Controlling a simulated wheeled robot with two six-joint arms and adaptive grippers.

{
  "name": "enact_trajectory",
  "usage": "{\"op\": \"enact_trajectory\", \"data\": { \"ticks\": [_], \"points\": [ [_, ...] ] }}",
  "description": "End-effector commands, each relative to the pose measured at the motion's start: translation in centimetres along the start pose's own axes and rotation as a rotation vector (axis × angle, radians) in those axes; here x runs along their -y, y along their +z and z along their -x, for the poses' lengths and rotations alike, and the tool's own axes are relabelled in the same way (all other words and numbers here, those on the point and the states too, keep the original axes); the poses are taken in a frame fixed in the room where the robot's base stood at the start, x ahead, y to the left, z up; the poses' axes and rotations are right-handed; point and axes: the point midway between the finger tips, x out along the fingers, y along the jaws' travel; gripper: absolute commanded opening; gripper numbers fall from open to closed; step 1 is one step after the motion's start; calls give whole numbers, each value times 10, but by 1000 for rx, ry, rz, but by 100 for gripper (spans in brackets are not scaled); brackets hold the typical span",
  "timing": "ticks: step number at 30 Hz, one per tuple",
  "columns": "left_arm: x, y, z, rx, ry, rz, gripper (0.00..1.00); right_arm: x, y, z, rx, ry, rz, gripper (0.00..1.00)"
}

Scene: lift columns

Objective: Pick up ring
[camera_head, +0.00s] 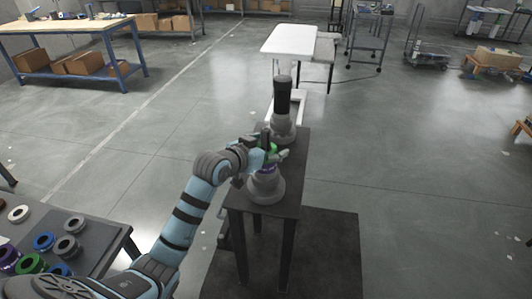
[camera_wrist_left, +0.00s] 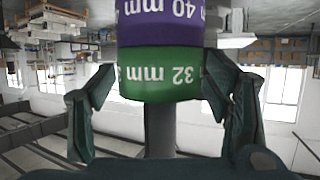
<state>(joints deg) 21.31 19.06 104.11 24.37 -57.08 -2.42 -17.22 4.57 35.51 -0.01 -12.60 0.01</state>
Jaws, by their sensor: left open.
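A green ring marked 32 mm (camera_wrist_left: 160,72) sits against a purple ring marked 40 mm (camera_wrist_left: 160,28) on one post. The wrist picture is upside down, so the green ring is the upper one. In the head view the green ring (camera_head: 271,148) and purple ring (camera_head: 264,170) show partly behind my gripper, above a round grey base (camera_head: 266,188) on a small dark table (camera_head: 292,198). My left gripper (camera_head: 272,156) is open, with one finger on each side of the green ring. Finger contact cannot be told. My right gripper is out of view.
A second grey stand (camera_head: 282,129) with a tall black cylinder (camera_head: 283,97) stands close behind on the same table. A dark table (camera_head: 100,248) at the left holds several loose rings (camera_head: 43,241). A white table (camera_head: 290,39) is farther back.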

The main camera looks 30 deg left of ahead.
Motion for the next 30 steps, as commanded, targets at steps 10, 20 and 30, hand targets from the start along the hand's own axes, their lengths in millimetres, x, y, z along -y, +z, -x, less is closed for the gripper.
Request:
{"op": "enact_trajectory", "data": {
  "ticks": [10,20,30],
  "points": [
    [0,0,1,0,-1,0,31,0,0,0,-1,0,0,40],
    [0,-1,1,0,-1,0,13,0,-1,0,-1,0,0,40],
    [1,-41,17,-5,-1,-2,13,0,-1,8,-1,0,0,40]
  ]
}}
